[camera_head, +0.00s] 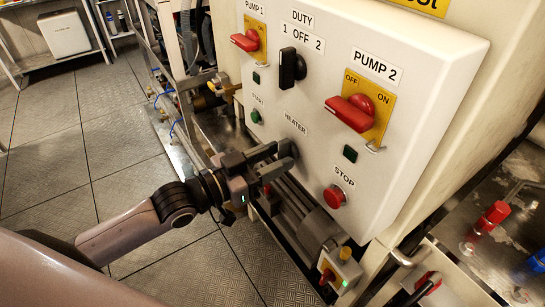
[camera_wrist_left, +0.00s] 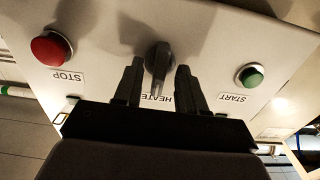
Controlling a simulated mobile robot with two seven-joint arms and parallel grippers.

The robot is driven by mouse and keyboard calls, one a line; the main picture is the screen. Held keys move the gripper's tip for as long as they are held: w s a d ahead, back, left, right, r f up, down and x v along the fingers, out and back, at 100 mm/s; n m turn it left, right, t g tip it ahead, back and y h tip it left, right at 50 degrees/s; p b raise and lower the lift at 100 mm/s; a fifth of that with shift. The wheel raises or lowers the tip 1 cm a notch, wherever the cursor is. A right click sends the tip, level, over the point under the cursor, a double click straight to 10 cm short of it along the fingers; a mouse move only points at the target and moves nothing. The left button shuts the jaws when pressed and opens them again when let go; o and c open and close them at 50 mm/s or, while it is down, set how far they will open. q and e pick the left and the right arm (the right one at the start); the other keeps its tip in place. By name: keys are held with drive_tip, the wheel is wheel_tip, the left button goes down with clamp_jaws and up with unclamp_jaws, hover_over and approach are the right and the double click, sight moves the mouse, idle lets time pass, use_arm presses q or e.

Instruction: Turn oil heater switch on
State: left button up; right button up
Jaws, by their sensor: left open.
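The oil heater switch is a dark rotary knob (camera_wrist_left: 158,60) on the white control panel (camera_head: 440,45), by the HEATER label (camera_head: 295,123). In the left wrist view its handle points toward the gripper, between the fingertips. My left gripper (camera_head: 288,157) is open in front of the panel, and it also shows in the left wrist view (camera_wrist_left: 157,77) with one finger on each side of the knob. I cannot tell whether the fingers touch it. In the head view the gripper hides most of the knob. My right gripper is not in view.
On the panel, a green START button (camera_head: 256,117) is left of the gripper and a red STOP button (camera_head: 334,196) right. Above are the black DUTY knob (camera_head: 291,68) and red PUMP 1 (camera_head: 246,41) and PUMP 2 (camera_head: 350,112) handles. A small switch box (camera_head: 340,270) sits below.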

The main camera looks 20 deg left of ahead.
use_arm(q)
drive_tip(key=v, duration=0.7)
drive_tip(key=shift+b, duration=0.3)
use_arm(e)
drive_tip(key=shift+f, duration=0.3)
